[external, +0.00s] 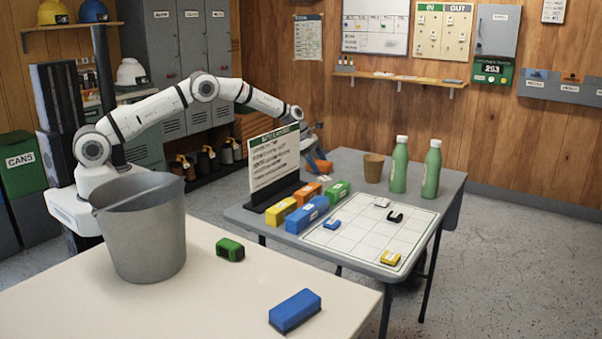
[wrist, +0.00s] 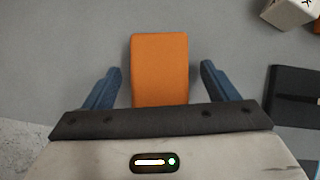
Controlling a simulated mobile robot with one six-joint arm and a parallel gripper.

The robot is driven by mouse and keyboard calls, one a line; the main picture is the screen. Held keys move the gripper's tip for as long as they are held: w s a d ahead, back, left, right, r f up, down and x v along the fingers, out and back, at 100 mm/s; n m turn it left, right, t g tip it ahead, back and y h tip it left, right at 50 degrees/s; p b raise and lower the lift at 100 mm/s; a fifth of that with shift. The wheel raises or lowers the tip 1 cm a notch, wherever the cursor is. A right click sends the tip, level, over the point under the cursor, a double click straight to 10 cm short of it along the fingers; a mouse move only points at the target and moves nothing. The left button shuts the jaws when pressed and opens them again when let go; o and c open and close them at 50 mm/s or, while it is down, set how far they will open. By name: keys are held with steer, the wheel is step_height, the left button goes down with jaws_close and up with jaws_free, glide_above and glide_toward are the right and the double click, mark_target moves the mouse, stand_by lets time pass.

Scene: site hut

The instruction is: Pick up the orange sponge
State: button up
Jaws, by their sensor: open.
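The orange sponge (wrist: 160,72) is a plain block on the grey table (wrist: 75,60) in the wrist view. My gripper (wrist: 161,68) is open, with one blue finger on each side of the sponge and a gap on both sides. The sponge's near end reaches the dark palm edge in the picture. I cannot tell the finger height above the table. In the external view an orange block (external: 322,167), partly hidden behind the sign, sits under my gripper (external: 311,150) at the table's far left.
A standing sign (external: 273,160) on a dark base (wrist: 295,95) is close to the right. Coloured blocks (external: 308,193), a gridded board (external: 362,237), a brown cup (external: 373,167) and two green bottles (external: 399,167) share the table. A bucket (external: 143,230) stands on the front table.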

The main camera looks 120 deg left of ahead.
steer(key=shift+w+f, duration=0.15)
steer(key=shift+f, duration=0.15)
steer(key=shift+c, duration=0.2)
steer(key=c, duration=1)
